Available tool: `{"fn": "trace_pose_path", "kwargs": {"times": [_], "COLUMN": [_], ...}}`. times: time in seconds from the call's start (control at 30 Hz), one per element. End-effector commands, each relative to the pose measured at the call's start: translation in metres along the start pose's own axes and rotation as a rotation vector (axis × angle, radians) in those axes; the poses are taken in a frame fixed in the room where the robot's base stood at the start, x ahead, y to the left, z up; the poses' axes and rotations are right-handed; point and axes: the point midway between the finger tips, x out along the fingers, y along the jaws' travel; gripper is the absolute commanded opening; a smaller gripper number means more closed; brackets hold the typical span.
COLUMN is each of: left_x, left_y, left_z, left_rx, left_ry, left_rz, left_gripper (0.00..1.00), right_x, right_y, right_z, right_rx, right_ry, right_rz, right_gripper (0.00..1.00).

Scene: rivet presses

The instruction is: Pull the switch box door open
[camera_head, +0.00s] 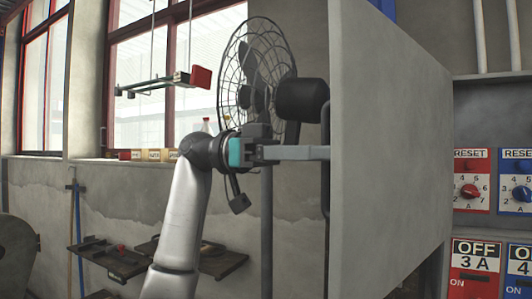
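The switch box door (388,150) is a large grey panel standing swung out toward me, at the left of the box front with its red and blue switch panels. A thin dark vertical bar, apparently the door handle (326,190), runs beside the door's near left edge. My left gripper (322,152) reaches rightward, and its grey fingertips meet the bar and door edge. The fingers are seen side-on, so the gap between them is hidden. My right gripper is not in view.
The switch panels (469,192) show RESET dials and OFF labels at right. A black fan (252,65) stands behind my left gripper. Wall shelves (110,258) hold small items at lower left. A bar with a red end (200,77) hangs near the windows.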

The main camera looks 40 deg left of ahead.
Motion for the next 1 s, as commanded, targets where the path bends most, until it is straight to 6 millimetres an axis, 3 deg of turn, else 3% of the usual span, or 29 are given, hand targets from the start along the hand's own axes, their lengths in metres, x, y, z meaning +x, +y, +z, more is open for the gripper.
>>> {"fn": "trace_pose_path", "kwargs": {"times": [0.6, 0.8, 1.0], "left_x": [-0.116, -0.139, -0.148], "left_y": [0.000, 0.000, 0.000], "left_z": [-0.001, -0.001, 0.000], "left_rx": [0.000, 0.001, 0.000], "left_ry": [0.003, 0.002, 0.001], "left_rz": [-0.002, -0.001, -0.001], "left_gripper": [0.47, 0.47, 0.47], "right_x": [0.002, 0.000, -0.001], "right_y": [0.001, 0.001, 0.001], "right_z": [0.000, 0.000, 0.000], "right_rx": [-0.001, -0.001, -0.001], "right_ry": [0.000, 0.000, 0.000], "right_rz": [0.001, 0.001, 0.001], "right_gripper": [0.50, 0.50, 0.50]}}
